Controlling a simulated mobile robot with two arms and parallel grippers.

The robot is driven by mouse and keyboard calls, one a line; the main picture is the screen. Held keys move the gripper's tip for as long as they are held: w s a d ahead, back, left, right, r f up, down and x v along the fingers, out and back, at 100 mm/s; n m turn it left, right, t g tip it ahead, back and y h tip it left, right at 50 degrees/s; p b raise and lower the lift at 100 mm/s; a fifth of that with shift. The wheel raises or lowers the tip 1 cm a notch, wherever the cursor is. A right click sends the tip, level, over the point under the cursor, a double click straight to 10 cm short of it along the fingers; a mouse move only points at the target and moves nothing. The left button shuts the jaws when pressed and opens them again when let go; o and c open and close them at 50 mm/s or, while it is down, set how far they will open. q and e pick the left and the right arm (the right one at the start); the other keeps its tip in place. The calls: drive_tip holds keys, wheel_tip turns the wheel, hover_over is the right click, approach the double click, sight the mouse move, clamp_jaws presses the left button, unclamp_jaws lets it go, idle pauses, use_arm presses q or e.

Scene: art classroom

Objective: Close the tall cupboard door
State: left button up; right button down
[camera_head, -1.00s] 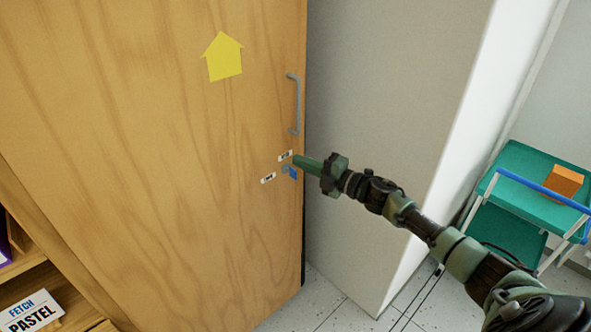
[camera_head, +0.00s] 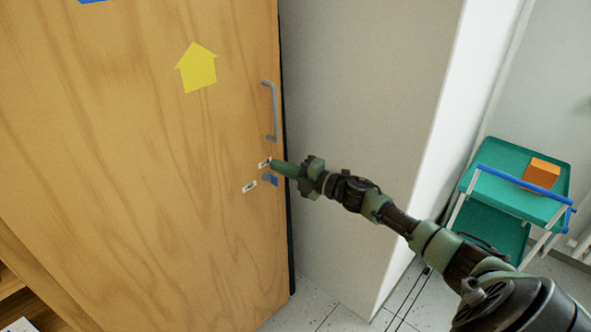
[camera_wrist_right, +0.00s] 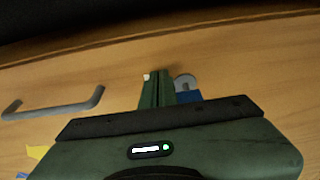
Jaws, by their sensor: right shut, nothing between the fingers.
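The tall cupboard door (camera_head: 130,150) is a large wooden panel filling the left of the head view, with a grey bar handle (camera_head: 271,111) near its right edge. A dark gap shows along that edge. My right gripper (camera_head: 275,167) is shut and empty, its tips at the door face below the handle, beside a small white label and a blue tag (camera_head: 270,180). In the right wrist view the closed fingers (camera_wrist_right: 157,88) point at the wood, with the handle (camera_wrist_right: 55,108) to their left. Contact with the door cannot be told for sure. My left gripper is not in view.
A pale wall block (camera_head: 375,130) stands right of the door. A green trolley (camera_head: 510,200) with an orange box (camera_head: 541,173) is at the right. Open shelving (camera_head: 12,290) is at lower left. Speckled floor (camera_head: 310,305) shows below the door.

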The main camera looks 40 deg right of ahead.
drive_tip(key=p+v, duration=0.2)
drive_tip(key=v, duration=0.5)
drive_tip(key=shift+s+d, duration=0.15)
drive_tip(key=shift+s, duration=0.2)
